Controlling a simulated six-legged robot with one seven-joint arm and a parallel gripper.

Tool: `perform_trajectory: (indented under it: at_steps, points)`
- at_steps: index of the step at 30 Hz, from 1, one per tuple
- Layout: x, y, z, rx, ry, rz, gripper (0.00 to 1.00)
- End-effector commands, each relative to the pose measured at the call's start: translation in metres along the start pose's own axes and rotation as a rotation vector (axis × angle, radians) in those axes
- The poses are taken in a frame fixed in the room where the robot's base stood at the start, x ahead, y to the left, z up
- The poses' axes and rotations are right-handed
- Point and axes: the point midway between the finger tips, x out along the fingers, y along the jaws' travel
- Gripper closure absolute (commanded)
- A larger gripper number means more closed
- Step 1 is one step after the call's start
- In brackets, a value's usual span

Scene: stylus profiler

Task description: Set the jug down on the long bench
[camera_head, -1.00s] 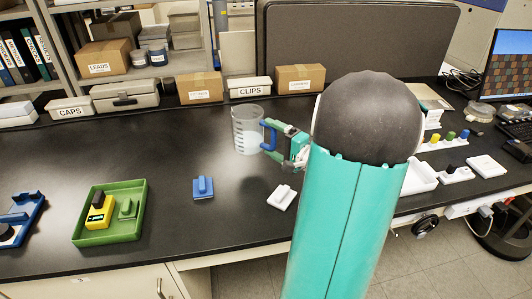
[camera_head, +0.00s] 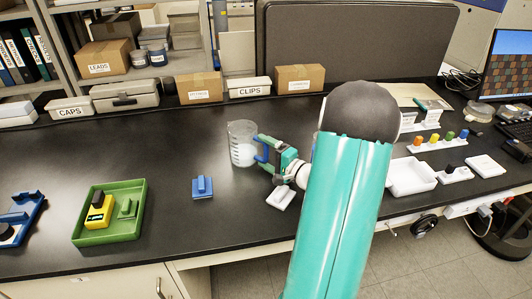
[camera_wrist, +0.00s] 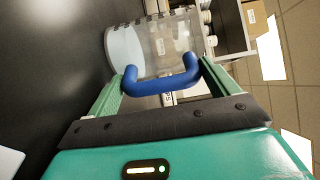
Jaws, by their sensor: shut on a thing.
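The clear jug (camera_head: 241,143) with a blue handle (camera_head: 262,149) is upright over the black long bench (camera_head: 150,150), left of my gripper (camera_head: 270,150). In the head view its base looks at or very near the bench top; I cannot tell for sure that it touches. In the wrist view the jug (camera_wrist: 152,47) holds whitish contents, and my gripper (camera_wrist: 160,88) has its green fingers at the two ends of the blue handle (camera_wrist: 161,83). The gripper is shut on the handle.
A blue block on a plate (camera_head: 202,187) and a white piece (camera_head: 280,199) lie in front of the jug. A green tray (camera_head: 83,238) is at left. Boxes (camera_head: 200,90) line the back. A white tray (camera_head: 410,180) is right. Bare bench lies left of the jug.

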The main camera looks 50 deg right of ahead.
Motion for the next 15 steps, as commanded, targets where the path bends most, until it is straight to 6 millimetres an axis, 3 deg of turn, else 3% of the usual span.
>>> perform_trajectory:
  at_steps: [1,3,12,15]
  points:
    - [0.000,0.001,0.000,0.000,0.000,0.000,0.09]
    - [0.000,0.000,0.000,0.000,0.000,0.000,0.00]
    - [-0.001,-0.003,0.000,-0.001,0.001,0.000,0.00]
    - [-0.012,-0.002,-0.001,0.000,0.003,0.002,0.00]
